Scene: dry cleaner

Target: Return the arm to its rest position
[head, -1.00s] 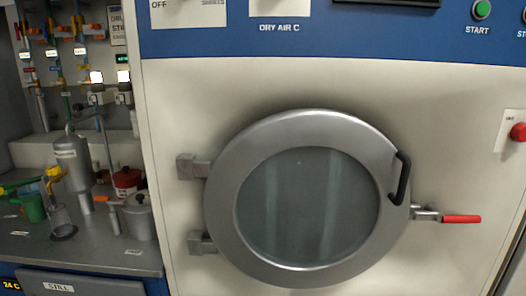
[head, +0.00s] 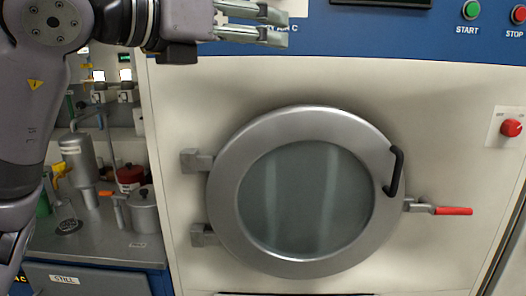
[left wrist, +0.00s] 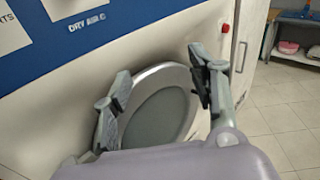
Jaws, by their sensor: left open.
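My left arm (head: 45,90) comes in from the left in the head view. Its gripper (head: 287,27) is open and empty, high in front of the blue panel and above the round door. In the left wrist view the open fingers (left wrist: 160,88) frame part of the round door (left wrist: 160,112), with nothing between them. My right gripper does not show in either view.
The machine's round door (head: 225,190) is shut, with a black handle (head: 396,172) and a red-tipped lever (head: 453,211). A side counter (head: 100,240) holds a pot (head: 143,215) and a metal canister (head: 77,160). Open tiled floor (left wrist: 275,120) lies to the right in the wrist view.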

